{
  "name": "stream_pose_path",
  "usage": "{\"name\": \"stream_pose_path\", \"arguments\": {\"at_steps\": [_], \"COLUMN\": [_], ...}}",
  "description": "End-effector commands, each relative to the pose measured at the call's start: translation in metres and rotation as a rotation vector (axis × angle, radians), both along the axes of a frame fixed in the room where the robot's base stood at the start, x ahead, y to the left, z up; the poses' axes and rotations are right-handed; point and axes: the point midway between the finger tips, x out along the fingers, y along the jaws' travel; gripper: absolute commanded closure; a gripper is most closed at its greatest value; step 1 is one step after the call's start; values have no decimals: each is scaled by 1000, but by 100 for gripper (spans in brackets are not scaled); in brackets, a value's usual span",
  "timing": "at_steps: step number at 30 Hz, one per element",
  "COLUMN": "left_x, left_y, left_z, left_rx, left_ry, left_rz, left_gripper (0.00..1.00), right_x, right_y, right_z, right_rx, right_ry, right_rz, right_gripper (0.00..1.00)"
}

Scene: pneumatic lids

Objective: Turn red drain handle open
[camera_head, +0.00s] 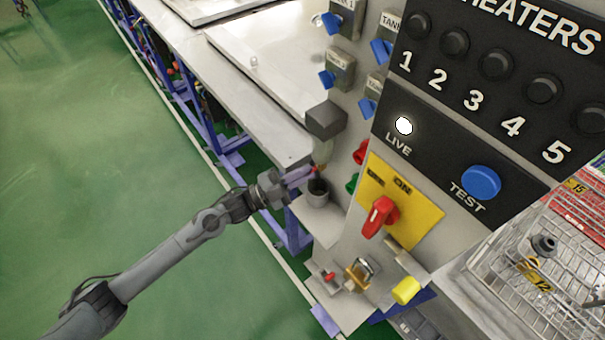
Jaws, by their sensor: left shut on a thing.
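The red drain handle (316,170) is a small red part at the side of the control panel. It sits under a dark grey box (326,119) and just above a grey cup (317,193). My left arm reaches in from the lower left. My left gripper (308,173) is shut on the red drain handle, and its fingers hide much of it. How far the handle is turned is too small to tell. My right gripper is not in view.
The panel carries blue knobs (382,51), a red rotary switch (379,217) on a yellow plate, a blue test button (481,182) and a lit live lamp (404,126). A wire basket (530,265) stands at right. Green floor (90,180) is open at left.

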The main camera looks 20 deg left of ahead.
Motion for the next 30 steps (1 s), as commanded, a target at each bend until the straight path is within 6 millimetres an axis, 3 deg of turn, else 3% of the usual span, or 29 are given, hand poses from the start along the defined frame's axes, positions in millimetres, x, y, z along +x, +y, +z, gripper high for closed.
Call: {"name": "stream_pose_path", "arguments": {"at_steps": [5, 6, 10, 11, 22, 30], "left_x": [0, 0, 0, 0, -3, -28], "left_y": [0, 0, 0, 0, 4, 30], "left_z": [0, 0, 0, 0, -2, -12], "left_rx": [1, 1, 1, 1, 1, 3], "left_ry": [-1, -1, -1, -1, 1, 2], "left_rz": [1, 1, 0, 0, 1, 2], "left_gripper": [100, 89, 69, 68, 68, 68], "right_x": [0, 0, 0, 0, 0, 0], "right_y": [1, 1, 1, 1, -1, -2], "right_z": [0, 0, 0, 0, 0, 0], "right_rx": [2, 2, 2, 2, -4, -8], "right_ry": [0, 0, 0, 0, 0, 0], "right_rz": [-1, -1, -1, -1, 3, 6], "right_gripper": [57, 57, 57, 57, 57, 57]}}
